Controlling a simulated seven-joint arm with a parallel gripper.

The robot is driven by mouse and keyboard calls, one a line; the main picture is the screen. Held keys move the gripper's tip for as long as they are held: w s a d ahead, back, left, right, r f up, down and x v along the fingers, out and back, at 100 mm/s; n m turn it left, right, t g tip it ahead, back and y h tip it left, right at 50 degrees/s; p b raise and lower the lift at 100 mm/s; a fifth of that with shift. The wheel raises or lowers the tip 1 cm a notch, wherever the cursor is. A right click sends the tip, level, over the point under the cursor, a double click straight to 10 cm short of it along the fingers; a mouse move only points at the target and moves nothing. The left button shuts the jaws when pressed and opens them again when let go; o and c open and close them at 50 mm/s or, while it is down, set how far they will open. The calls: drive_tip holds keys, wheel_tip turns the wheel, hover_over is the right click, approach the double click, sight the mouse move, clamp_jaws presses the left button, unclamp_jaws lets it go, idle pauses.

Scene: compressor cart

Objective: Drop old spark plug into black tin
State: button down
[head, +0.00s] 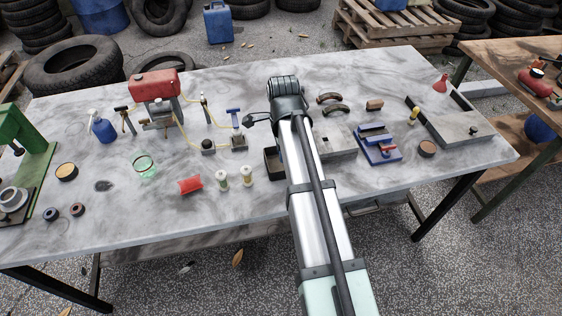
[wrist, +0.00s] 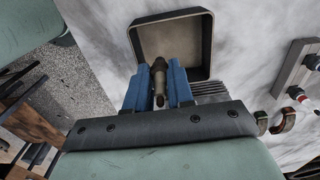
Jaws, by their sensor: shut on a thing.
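In the wrist view, my gripper (wrist: 158,84) has its blue fingers closed on the old spark plug (wrist: 158,70), a thin brownish-grey plug between the fingertips. The plug and fingertips overlap the near side of the black tin (wrist: 208,45), an open square box with a dark rim and a bare brownish floor. How high the plug is above the tin cannot be told. In the head view, the black tin (head: 269,165) shows only its left part beside my arm. My arm hides the plug and the fingers there.
A grey metal block (head: 338,147) stands just right of the tin. A blue vise-like tool (head: 378,146) and curved brake shoes (head: 332,108) lie farther right. The marble table (head: 120,220) is clear at front left.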

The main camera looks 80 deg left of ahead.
drive_tip(key=shift+f, duration=1.05)
drive_tip(key=c, duration=0.9)
unclamp_jaws()
drive_tip(key=shift+d, duration=0.1)
wheel_tip(320, 180, up, 14)
drive_tip(key=shift+f, duration=0.1)
